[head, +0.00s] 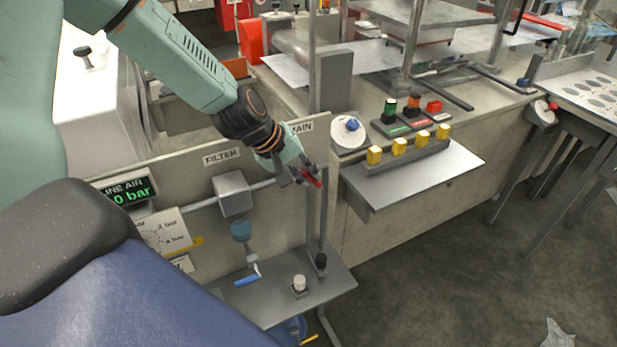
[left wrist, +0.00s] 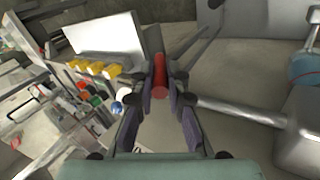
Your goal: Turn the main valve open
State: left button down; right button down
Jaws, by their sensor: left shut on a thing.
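The main valve shows as a red handle (head: 313,178) at the right end of the grey pipe, below the partly hidden MAIN label (head: 302,128). My left gripper (head: 299,180) is at this handle, its fingers around it. In the left wrist view the red handle (left wrist: 160,75) stands between the two fingers of my left gripper (left wrist: 160,92), which are shut on it. The valve body behind the gripper is mostly hidden. A display (head: 128,192) labelled LINE AIR reads 0 bar in its visible part. My right gripper is not in view.
A grey filter block (head: 233,193) with a blue bowl sits on the pipe left of the valve. A small shelf (head: 335,278) is below. Right of the panel, a ledge (head: 440,172) carries yellow blocks. Open floor lies at the lower right.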

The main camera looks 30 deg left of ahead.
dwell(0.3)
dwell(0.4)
pick_arm(q)
jog(key=c, duration=1.3)
grip_release()
jog(key=shift+s, duration=0.1)
jog(key=shift+c, duration=0.2)
